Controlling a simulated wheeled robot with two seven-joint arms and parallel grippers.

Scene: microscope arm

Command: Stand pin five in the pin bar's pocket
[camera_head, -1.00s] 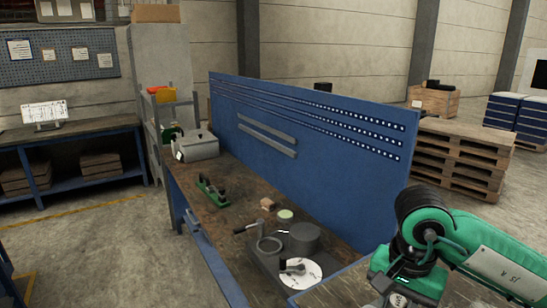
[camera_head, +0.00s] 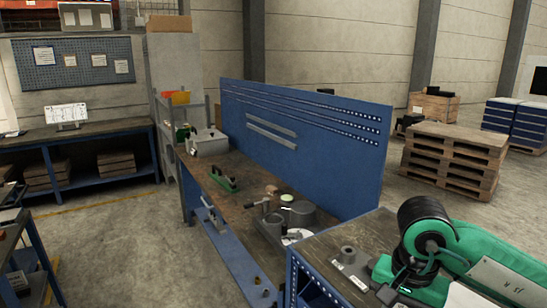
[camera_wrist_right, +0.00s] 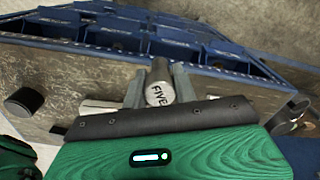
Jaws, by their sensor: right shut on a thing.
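My right gripper (camera_wrist_right: 158,88) is shut on a grey cylindrical pin, pin five (camera_wrist_right: 159,92), whose end face reads "FIVE". The pin sits between the two grey fingers in the right wrist view. In the head view my right arm comes in from the lower right and the gripper is at the bottom edge, beside the wooden-topped unit; the pin cannot be made out there. I cannot pick out the pin bar or its pocket for sure in either view. My left gripper is in neither view.
Small brass pieces (camera_head: 258,281) sit low in front.

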